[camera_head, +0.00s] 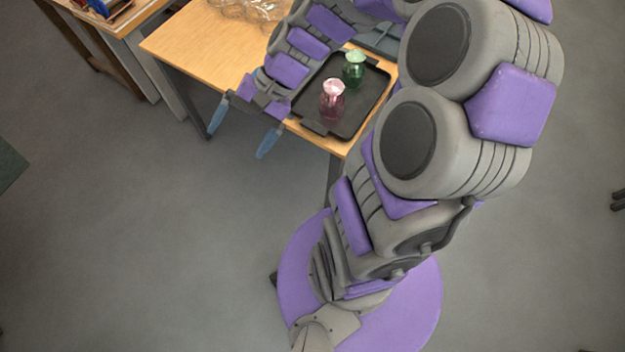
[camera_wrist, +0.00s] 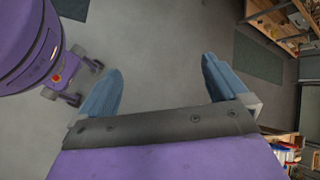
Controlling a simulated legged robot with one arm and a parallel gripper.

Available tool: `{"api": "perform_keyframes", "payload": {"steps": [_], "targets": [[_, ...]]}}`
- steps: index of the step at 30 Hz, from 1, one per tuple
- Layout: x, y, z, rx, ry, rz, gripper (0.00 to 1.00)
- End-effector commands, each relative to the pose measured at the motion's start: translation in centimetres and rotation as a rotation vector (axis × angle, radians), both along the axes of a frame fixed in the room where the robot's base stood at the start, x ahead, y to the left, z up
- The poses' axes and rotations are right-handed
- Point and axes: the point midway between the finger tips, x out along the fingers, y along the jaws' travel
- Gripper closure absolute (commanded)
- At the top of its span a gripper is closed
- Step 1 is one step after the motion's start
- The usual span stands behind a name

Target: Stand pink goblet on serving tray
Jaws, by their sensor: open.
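A pink goblet (camera_head: 332,101) stands upright on the black serving tray (camera_head: 367,108), near the tray's front left part. A green goblet (camera_head: 353,68) stands behind it on the same tray, a small gap apart. My gripper (camera_head: 242,129) is open and empty, out past the table's front edge, left of the tray and apart from both goblets. In the wrist view its two blue fingers (camera_wrist: 160,88) are spread with only floor between them. Neither goblet nor the tray shows in the wrist view.
The wooden table (camera_head: 185,45) holds several clear glasses (camera_head: 250,10) at the back. Another wooden table (camera_head: 110,20) with coloured items stands at the upper left. The floor in front is clear.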

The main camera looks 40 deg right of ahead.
Motion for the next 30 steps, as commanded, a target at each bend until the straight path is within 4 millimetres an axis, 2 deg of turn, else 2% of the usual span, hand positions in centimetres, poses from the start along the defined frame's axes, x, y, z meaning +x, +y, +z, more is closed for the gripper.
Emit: {"api": "perform_keyframes", "payload": {"steps": [3, 7, 15, 21, 30], "targets": [[-3.9, 1.3, 0.9, -0.133, -0.043, 0.178, 0.00], [-8.1, 1.4, 1.3, -0.274, -0.075, 0.348, 0.00], [-15.0, -1.5, 2.4, -0.557, -0.130, 0.611, 0.00], [-17.6, -3.7, 3.0, -0.679, -0.144, 0.695, 0.00], [-18.1, -4.2, 3.1, -0.705, -0.148, 0.712, 0.00]]}}
